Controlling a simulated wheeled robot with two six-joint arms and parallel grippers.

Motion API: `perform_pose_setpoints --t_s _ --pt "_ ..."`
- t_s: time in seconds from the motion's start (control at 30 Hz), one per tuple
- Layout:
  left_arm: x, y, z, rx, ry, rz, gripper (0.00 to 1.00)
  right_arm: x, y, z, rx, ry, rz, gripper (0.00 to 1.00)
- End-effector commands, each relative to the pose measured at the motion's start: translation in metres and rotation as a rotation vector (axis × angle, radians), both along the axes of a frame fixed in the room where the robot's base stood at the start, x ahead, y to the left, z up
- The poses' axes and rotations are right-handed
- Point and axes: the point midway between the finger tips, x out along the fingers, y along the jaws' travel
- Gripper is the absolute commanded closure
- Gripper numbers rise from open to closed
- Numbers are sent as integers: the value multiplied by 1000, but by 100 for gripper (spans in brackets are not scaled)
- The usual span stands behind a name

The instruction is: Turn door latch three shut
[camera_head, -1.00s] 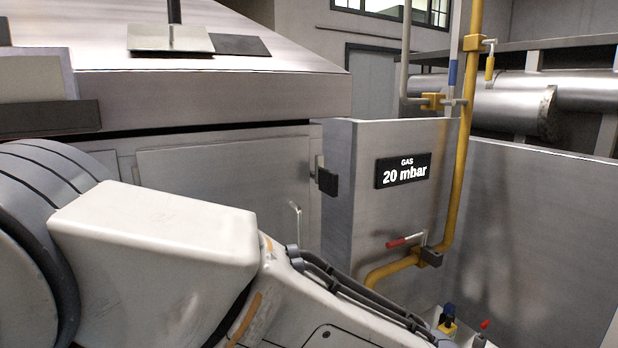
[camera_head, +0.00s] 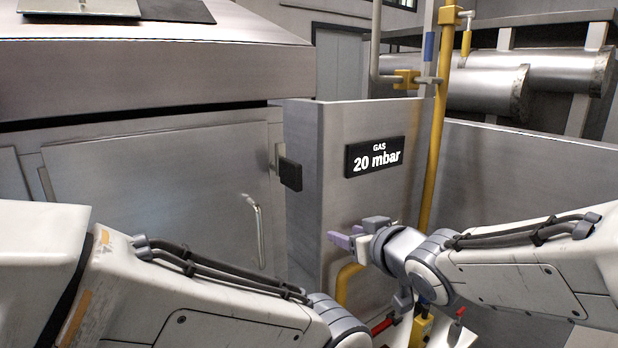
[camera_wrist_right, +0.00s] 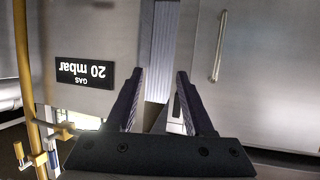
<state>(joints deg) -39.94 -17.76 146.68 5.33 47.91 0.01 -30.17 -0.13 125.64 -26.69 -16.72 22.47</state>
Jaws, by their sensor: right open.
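A pale cabinet door (camera_head: 160,185) has an upright bar handle (camera_head: 257,230); the handle also shows in the right wrist view (camera_wrist_right: 219,45). A dark block (camera_head: 290,174), which may be the latch, sits at the gap right of the door; I cannot tell its number or whether it is turned shut. My right gripper (camera_head: 345,240) is in front of the gas panel, right of and below the block. In the right wrist view its fingers (camera_wrist_right: 160,98) are apart with nothing held between them. My left arm crosses the lower left; its gripper is out of frame.
The gas panel (camera_head: 336,205) carries a black "20 mbar" sign (camera_head: 374,157). A yellow gas pipe (camera_head: 436,160) runs up beside it, with a red-handled valve (camera_head: 383,325) low down. A sloped metal hood (camera_head: 150,60) overhangs the door. Metal ducts (camera_head: 490,85) lie at the back right.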

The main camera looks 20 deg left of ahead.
Motion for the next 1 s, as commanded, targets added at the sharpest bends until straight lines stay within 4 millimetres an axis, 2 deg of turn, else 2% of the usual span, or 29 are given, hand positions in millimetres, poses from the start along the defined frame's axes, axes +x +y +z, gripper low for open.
perform_pose_setpoints --t_s 0.03,0.1,0.2,0.3,0.47,0.8,1.0 --pt "0 0 -2 0 0 0 100 11 11 16 56 -63 40 48" --pt "0 0 -3 0 0 0 100 18 25 38 132 -136 103 48" --pt "0 0 -3 0 0 0 100 20 38 59 204 -203 179 48" --pt "0 0 -3 0 0 0 100 19 45 71 245 -235 225 48" --pt "0 0 2 0 0 0 100 26 57 76 259 -245 244 48" --pt "0 0 27 0 0 1 100 64 105 77 258 -243 241 48" --pt "0 0 35 0 0 2 100 78 123 76 258 -244 240 48"
